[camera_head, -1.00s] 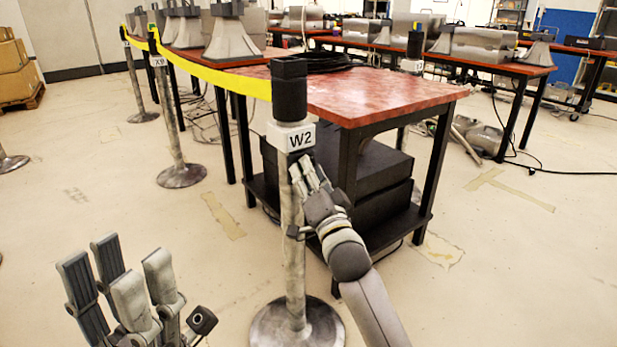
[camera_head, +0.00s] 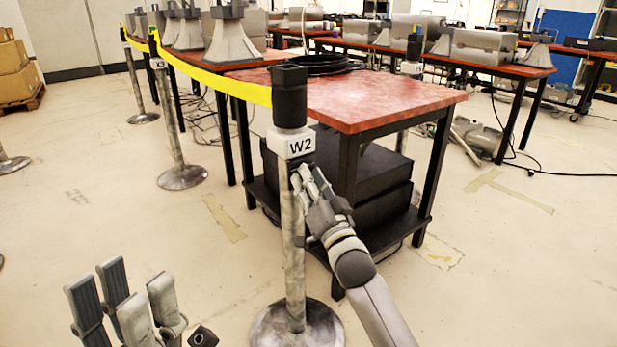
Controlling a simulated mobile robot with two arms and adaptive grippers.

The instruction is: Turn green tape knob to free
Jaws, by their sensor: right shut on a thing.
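The stanchion post labelled W2 (camera_head: 293,230) stands in front of me with a black head (camera_head: 289,95) and a white W2 label block (camera_head: 295,144). A yellow tape (camera_head: 215,78) runs from its head to the posts at the back left. No green knob can be made out. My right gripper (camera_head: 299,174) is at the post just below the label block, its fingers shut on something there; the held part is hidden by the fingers. My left gripper (camera_head: 125,305) is low at the left, fingers spread and empty, away from the post.
A red-topped table (camera_head: 365,98) with a coil of black cable (camera_head: 318,65) stands right behind the post. Black boxes (camera_head: 375,180) sit on its lower shelf. Another post (camera_head: 172,130) stands further back left.

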